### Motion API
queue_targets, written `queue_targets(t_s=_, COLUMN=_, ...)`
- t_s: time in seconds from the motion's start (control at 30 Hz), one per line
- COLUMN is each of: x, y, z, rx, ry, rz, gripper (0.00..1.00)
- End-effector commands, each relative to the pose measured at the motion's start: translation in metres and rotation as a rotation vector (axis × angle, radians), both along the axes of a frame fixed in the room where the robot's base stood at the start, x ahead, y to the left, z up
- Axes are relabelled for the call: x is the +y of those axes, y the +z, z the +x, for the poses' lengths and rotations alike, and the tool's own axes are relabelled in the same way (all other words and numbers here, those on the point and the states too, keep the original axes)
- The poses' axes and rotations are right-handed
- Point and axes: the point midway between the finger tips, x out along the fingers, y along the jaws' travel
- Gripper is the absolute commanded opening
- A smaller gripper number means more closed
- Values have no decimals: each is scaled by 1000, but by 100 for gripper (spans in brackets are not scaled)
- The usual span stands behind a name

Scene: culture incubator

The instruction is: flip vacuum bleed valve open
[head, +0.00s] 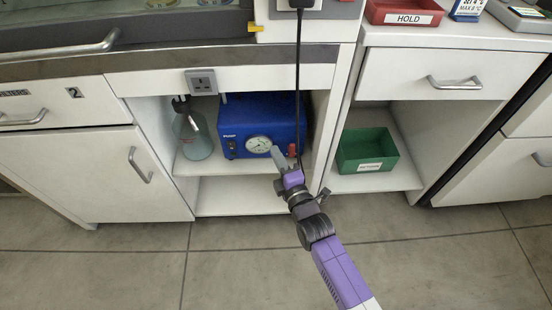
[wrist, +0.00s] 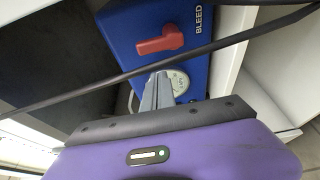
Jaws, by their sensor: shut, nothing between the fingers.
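The blue vacuum pump (head: 240,111) stands on the shelf of the open cabinet bay, with a round dial gauge (head: 258,145) on its front. The red bleed valve lever (head: 292,149) is at the pump's front right. In the wrist view the red lever (wrist: 160,40) lies roughly crosswise to the run of the printed BLEED label (wrist: 198,18). My gripper (head: 276,151) is shut and empty in front of the pump. In the wrist view its fingertips (wrist: 159,75) are a little below the lever, apart from it in the picture, and partly cover the gauge (wrist: 180,82).
A black cable (head: 298,90) hangs from the socket above and crosses the wrist view (wrist: 100,87) between lever and fingertips. A glass flask (head: 193,138) stands left of the pump. A green bin (head: 367,150) sits in the right bay, beyond a white partition. Open floor lies in front.

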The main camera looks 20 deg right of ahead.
Motion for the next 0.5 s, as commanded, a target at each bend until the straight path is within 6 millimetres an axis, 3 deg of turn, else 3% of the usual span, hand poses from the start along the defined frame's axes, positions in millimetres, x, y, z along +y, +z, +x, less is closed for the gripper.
queue_targets(t_s=0.5, x=-27, y=1, z=-9, rx=2, ry=-1, rz=-1, gripper=0)
